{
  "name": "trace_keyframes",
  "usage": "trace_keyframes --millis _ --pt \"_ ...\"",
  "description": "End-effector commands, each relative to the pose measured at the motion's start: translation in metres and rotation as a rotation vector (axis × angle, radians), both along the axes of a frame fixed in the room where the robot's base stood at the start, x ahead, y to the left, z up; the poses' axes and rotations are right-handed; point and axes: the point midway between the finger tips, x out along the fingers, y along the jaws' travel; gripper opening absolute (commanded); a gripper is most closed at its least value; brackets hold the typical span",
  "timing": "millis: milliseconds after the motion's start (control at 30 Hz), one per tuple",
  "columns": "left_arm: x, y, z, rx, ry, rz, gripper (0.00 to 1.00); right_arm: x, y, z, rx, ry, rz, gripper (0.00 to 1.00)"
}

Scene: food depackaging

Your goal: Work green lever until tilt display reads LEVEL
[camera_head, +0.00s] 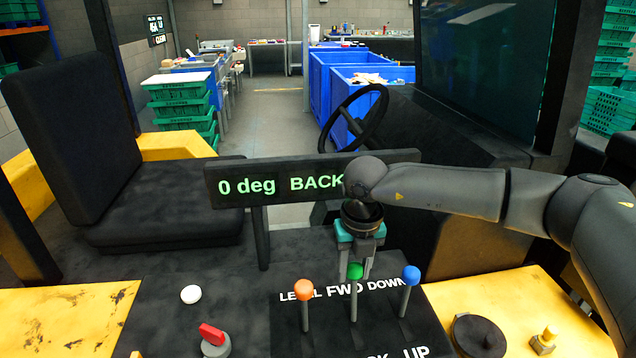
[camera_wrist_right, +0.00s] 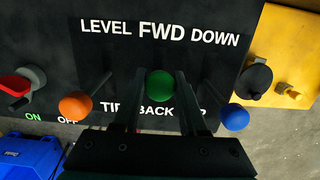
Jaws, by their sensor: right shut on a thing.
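The green lever (camera_head: 355,271) stands between an orange-knobbed lever (camera_head: 275,290) and a blue-knobbed lever (camera_head: 411,276) on the dark panel. My right gripper (camera_head: 354,262) comes down from above and is shut on the green lever; in the right wrist view its green knob (camera_wrist_right: 160,84) sits between the two fingers. The tilt display (camera_head: 246,186) shows "0 deg BACK" in green letters, and my right arm covers its right part. My left gripper is not in view.
A red switch (camera_head: 212,334) and a white button (camera_head: 191,294) are left of the levers. A black knob (camera_head: 478,336) and a yellow one (camera_head: 543,340) are at right. Behind are a seat (camera_head: 160,205), a steering wheel (camera_head: 352,118) and blue bins (camera_head: 318,85).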

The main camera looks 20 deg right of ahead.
Motion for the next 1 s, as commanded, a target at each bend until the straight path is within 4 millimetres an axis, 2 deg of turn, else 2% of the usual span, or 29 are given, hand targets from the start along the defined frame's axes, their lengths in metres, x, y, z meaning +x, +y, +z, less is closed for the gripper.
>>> trace_keyframes --millis 467,800,1000 --pt "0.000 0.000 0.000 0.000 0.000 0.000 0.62 0.002 0.000 0.003 0.000 -0.008 -0.002 0.15" --pt "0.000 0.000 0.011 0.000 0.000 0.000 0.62 -0.031 0.007 0.005 0.001 -0.002 0.000 0.16" --pt "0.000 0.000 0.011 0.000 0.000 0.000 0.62 -0.035 0.008 0.004 0.000 0.000 0.000 0.15"
